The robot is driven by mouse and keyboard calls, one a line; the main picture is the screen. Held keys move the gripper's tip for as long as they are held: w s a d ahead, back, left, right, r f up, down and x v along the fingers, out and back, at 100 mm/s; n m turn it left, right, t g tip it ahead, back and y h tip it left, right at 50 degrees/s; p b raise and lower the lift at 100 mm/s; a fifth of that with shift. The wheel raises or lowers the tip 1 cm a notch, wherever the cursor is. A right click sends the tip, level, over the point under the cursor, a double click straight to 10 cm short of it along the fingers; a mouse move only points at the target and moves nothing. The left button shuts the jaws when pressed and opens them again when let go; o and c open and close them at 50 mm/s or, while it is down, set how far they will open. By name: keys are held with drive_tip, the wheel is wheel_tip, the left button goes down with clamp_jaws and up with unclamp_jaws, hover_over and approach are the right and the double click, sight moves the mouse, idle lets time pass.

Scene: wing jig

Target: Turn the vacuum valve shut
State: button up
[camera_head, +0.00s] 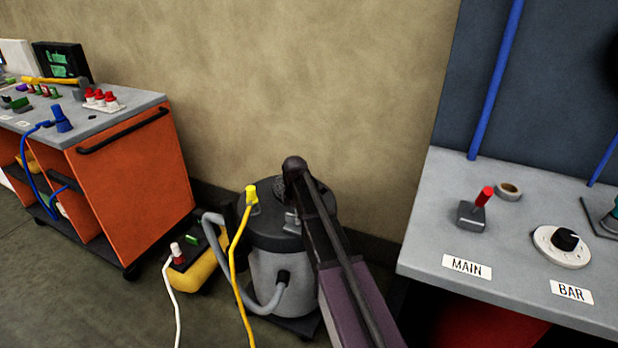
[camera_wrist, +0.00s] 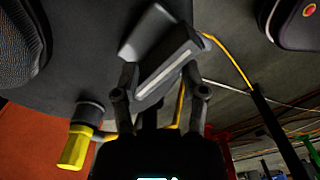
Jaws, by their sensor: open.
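No part is marked as the vacuum valve. A grey shop vacuum (camera_head: 283,275) with a dark lid stands on the floor, and my arm covers part of it in the head view. In the wrist view my gripper (camera_wrist: 158,92) is open, its two fingers at a grey block (camera_wrist: 158,55) with a pale stripe on a dark surface. The block lies at the fingertips; I cannot tell whether they touch it. A lever with a red handle (camera_head: 485,197) stands on the bench behind the MAIN label.
A yellow plug (camera_head: 251,196) with a yellow cable stands on the lid and also shows in the wrist view (camera_wrist: 75,148). A grey hose (camera_head: 262,305) curves beside the vacuum. An orange cart (camera_head: 135,175) is left, a grey bench (camera_head: 430,240) with a BAR dial (camera_head: 562,245) right.

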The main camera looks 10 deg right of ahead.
drive_tip(key=shift+r+p, duration=5.9)
drive_tip(key=shift+r, duration=0.4)
drive_tip(key=s+r+m+p, duration=1.2)
drive_tip(key=s+m, duration=0.3)
drive_tip(key=m, duration=0.3)
drive_tip(key=shift+s+d, duration=0.2)
drive_tip(key=shift+s, duration=0.2)
drive_tip(key=s, duration=0.8)
drive_tip(key=shift+s+m, duration=0.3)
drive_tip(key=shift+m, duration=0.1)
